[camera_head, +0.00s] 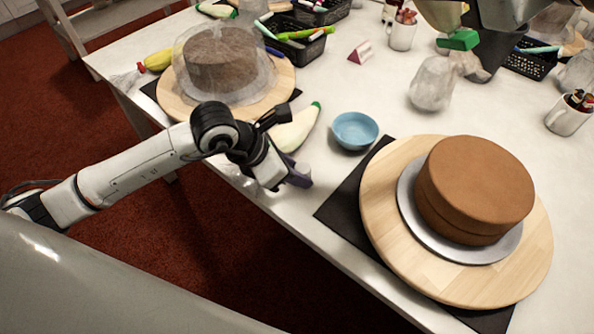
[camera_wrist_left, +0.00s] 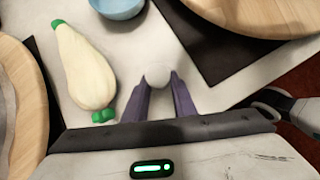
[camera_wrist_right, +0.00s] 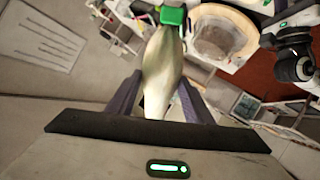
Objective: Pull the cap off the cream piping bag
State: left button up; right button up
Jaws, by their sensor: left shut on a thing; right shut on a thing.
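A cream piping bag (camera_head: 293,131), pale with green ends, lies on the table; it also shows in the left wrist view (camera_wrist_left: 83,66). My left gripper (camera_head: 299,178) is just beside it at the table's front edge. Its purple fingers (camera_wrist_left: 158,84) are shut on a small white rounded thing (camera_wrist_left: 157,76), which I cannot identify surely. My right gripper (camera_wrist_right: 160,88) is shut on a second pale, greenish-white bag (camera_wrist_right: 163,62). That bag's green end (camera_wrist_right: 172,16) points away from the fingers; the green end also shows in the head view (camera_head: 458,40). The right fingertips are hidden in the head view.
A brown cake (camera_head: 475,188) stands on a wooden turntable (camera_head: 385,225) at right. A covered cake (camera_head: 222,58) stands on another turntable at back left. A blue bowl (camera_head: 354,131) sits between them. Mugs (camera_head: 401,33), a wrapped clear bag (camera_head: 432,84) and baskets (camera_head: 300,45) fill the back.

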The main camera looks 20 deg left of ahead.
pick_arm(q)
jog(key=shift+f+b, duration=0.45)
jog(key=shift+b, duration=0.05)
pick_arm(e)
jog(key=shift+f, duration=0.4)
pick_arm(q)
jog(key=shift+s+f, duration=0.1)
jog(key=shift+f, duration=0.1)
pick_arm(e)
jog(key=shift+s+f, duration=0.1)
